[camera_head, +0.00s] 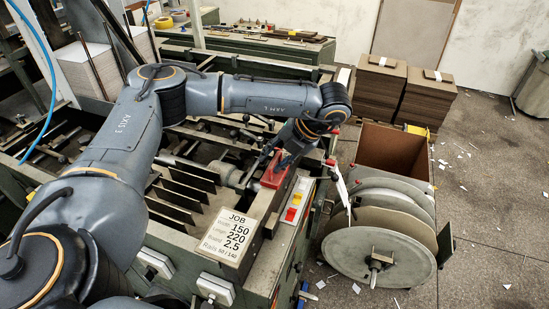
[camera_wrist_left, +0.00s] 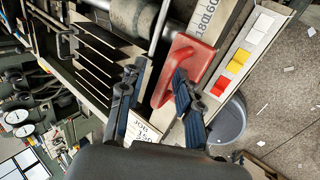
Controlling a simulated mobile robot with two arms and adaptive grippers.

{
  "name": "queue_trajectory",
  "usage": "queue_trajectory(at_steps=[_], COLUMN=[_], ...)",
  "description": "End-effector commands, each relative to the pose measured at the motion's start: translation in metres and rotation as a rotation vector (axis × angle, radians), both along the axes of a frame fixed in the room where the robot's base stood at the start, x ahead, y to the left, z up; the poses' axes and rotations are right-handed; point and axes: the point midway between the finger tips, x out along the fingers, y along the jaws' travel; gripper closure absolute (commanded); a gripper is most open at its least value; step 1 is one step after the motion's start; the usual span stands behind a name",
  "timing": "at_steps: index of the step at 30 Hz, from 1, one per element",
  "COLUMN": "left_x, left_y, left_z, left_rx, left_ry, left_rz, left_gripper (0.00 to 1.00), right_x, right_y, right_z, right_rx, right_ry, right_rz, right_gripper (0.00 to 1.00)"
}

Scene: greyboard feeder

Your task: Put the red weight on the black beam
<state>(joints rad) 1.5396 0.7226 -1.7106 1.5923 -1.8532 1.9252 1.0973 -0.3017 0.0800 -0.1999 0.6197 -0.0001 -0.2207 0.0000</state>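The red weight (camera_head: 276,171) is a red block on the machine beside the button panel. In the left wrist view the red weight (camera_wrist_left: 197,58) shows at upper centre, partly covered by one finger. My left gripper (camera_head: 268,160) is at the weight in the head view, where its fingers are small and partly hidden. In the left wrist view my left gripper (camera_wrist_left: 153,97) has its fingers wide apart. The right finger overlaps the weight; contact cannot be told. I cannot single out the black beam with certainty among the dark bars. My right gripper is not in view.
A job sign (camera_head: 230,235) stands in front of the weight. A panel with coloured buttons (camera_head: 294,206) lies to its right. Dark slanted plates (camera_head: 182,190) are to the left. A large reel (camera_head: 375,245) stands at right, with open floor beyond.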

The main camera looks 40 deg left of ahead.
Motion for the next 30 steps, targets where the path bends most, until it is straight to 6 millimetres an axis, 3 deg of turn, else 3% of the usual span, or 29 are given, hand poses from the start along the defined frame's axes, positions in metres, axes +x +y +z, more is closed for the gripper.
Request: queue_trajectory(at_steps=[5, 12, 19, 30], left_x=[0.003, 0.01, 0.015, 0.016], left_y=[-0.009, -0.035, -0.055, -0.063], left_z=[0.011, 0.056, 0.088, 0.101], left_rx=[-0.002, 0.001, 0.0, -0.001], left_ry=[-0.003, -0.007, -0.005, 0.0], left_rz=[-0.002, -0.003, -0.002, 0.0], left_gripper=[0.67, 0.67, 0.67, 0.67], right_x=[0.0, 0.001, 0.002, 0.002], right_y=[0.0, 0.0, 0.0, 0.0], right_z=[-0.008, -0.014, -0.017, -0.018], right_rx=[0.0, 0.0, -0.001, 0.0], right_ry=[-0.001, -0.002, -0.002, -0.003], right_rz=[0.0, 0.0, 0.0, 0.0], right_gripper=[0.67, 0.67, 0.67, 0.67])
